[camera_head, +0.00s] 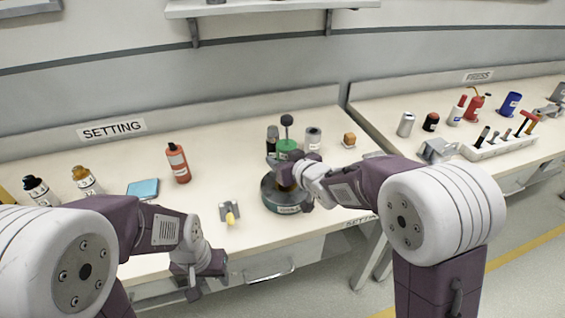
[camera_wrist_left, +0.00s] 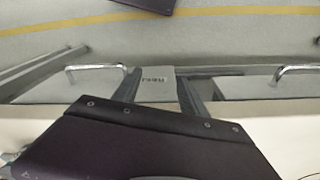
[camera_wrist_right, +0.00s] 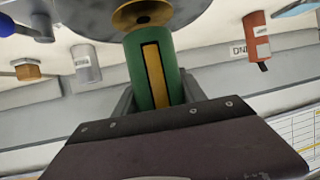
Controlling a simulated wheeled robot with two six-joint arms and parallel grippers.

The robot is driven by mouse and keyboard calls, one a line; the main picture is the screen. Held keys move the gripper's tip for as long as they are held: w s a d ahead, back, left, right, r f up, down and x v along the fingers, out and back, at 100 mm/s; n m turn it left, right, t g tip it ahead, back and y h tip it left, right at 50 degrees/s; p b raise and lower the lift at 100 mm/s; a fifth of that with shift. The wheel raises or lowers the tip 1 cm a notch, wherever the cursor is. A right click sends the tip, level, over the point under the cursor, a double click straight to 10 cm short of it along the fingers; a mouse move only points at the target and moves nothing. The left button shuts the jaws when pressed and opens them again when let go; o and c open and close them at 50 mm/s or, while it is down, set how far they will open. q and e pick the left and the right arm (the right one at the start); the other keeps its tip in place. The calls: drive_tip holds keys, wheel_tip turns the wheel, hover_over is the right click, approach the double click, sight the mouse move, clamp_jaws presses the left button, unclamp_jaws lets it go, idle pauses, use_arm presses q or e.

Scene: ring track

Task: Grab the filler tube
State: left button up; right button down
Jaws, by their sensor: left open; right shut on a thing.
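A green tube (camera_head: 288,147) with a long yellow window stands upright over a dark round base (camera_head: 284,208). In the right wrist view the green tube (camera_wrist_right: 155,75) meets a brass collar (camera_wrist_right: 142,15) above the grey disc of that base. I take this tube as the filler tube. My right gripper (camera_head: 296,180) is shut on the tube, its fingers partly hidden behind it. My left gripper (camera_head: 196,286) is open and empty at the bench's front edge, apart from everything; its fingers (camera_wrist_left: 160,88) show against the drawer fronts.
An orange bottle (camera_head: 178,163), a blue pad (camera_head: 143,188) and a small grey stand with a yellow piece (camera_head: 229,214) lie left of the base. A grey canister (camera_head: 313,140) and an amber block (camera_head: 349,140) stand behind it.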

drive_tip(key=s+d+r+p, duration=0.1)
drive_tip(key=d+r+p, duration=0.6)
drive_tip(key=d+r, duration=0.2)
drive_tip(key=d, duration=0.2)
drive_tip(key=shift+d, duration=0.3)
